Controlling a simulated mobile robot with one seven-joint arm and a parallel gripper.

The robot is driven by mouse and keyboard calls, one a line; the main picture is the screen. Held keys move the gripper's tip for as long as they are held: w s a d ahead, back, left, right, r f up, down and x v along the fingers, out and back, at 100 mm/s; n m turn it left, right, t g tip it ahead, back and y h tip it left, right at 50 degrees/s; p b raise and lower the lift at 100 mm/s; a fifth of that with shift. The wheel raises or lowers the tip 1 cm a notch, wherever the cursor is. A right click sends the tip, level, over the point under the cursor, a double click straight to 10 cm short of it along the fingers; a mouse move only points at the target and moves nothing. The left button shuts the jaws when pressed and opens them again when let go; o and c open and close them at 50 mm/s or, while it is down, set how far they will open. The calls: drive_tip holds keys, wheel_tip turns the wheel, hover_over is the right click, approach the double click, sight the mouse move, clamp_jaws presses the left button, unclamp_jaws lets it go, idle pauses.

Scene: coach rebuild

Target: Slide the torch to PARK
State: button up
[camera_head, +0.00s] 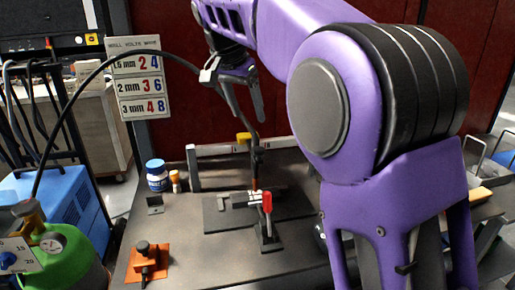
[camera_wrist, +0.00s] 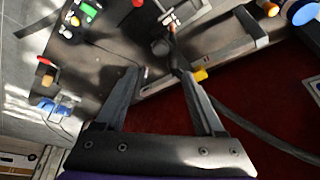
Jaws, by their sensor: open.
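The torch (camera_head: 256,152) is dark with a copper-coloured lower end and stands upright at the rail, above the dark plate on the bench. It also shows in the wrist view (camera_wrist: 173,50), just beyond my fingertips. A yellow block (camera_head: 243,138) sits beside it on the pale rail (camera_head: 215,150); the block also shows in the wrist view (camera_wrist: 200,75). My gripper (camera_head: 247,114) is open and empty, pointing down above the torch. In the wrist view its fingers (camera_wrist: 161,72) are spread, with the torch near the right fingertip. I cannot read a PARK mark.
A black cable (camera_head: 130,55) arches from the green bottle (camera_head: 65,262) towards my gripper. A red-handled clamp (camera_head: 267,203) stands in front of the torch.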

sight(259, 149)
drive_tip(key=b+x, duration=0.2)
drive_tip(key=x, duration=1)
drive_tip(key=shift+f, duration=0.2)
clamp_jaws()
idle(0.9)
